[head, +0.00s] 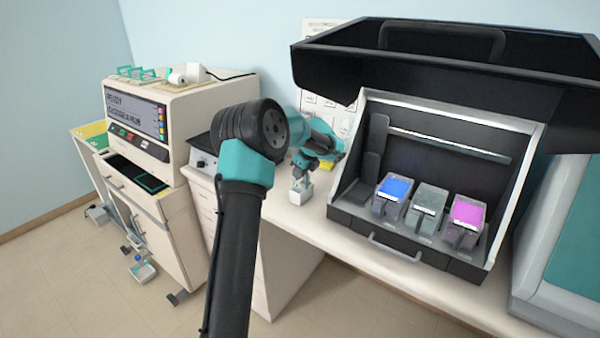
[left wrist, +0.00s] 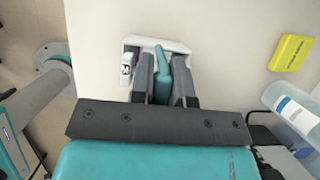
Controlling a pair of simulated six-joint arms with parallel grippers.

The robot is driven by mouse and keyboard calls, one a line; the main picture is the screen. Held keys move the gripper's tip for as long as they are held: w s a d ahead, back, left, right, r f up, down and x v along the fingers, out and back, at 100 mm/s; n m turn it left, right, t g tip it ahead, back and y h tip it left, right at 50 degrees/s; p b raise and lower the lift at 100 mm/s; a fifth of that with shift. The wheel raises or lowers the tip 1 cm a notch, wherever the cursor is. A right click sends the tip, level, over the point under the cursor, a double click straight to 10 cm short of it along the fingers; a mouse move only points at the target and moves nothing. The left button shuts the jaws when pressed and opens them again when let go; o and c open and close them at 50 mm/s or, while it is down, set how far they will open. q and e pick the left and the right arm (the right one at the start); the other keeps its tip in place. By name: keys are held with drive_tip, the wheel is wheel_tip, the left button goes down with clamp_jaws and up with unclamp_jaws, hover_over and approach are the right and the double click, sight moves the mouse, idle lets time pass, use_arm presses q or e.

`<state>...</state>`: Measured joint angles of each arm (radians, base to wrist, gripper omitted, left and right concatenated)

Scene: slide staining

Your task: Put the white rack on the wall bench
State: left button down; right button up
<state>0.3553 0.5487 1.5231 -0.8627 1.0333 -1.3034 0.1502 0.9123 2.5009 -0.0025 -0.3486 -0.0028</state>
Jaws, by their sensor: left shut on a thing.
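The white rack (head: 301,193) is small and box-like, at the middle of the head view, over the pale wall bench (head: 290,222). It also shows in the left wrist view (left wrist: 178,46), with a teal upright handle (left wrist: 162,75) between the fingers. My left gripper (head: 304,170) is shut on this handle, above the rack. It shows closer in the left wrist view (left wrist: 163,85). The rack looks about level and is at or just above the bench top; I cannot tell whether it touches. The fingers hide part of it. My right gripper is not in view.
A black staining station (head: 375,218) with blue, grey and magenta jars stands right of the rack. A beige machine (head: 180,115) stands at left. A yellow block (left wrist: 291,52) and clear container (left wrist: 292,110) lie to the gripper's right. Bench around the rack is mostly bare.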

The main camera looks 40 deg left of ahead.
use_arm(q)
drive_tip(key=shift+f, duration=0.15)
drive_tip(key=c, duration=1.1)
unclamp_jaws()
drive_tip(key=shift+v, duration=3.95)
drive_tip(key=shift+a, duration=0.1)
drive_tip(key=shift+c, duration=0.2)
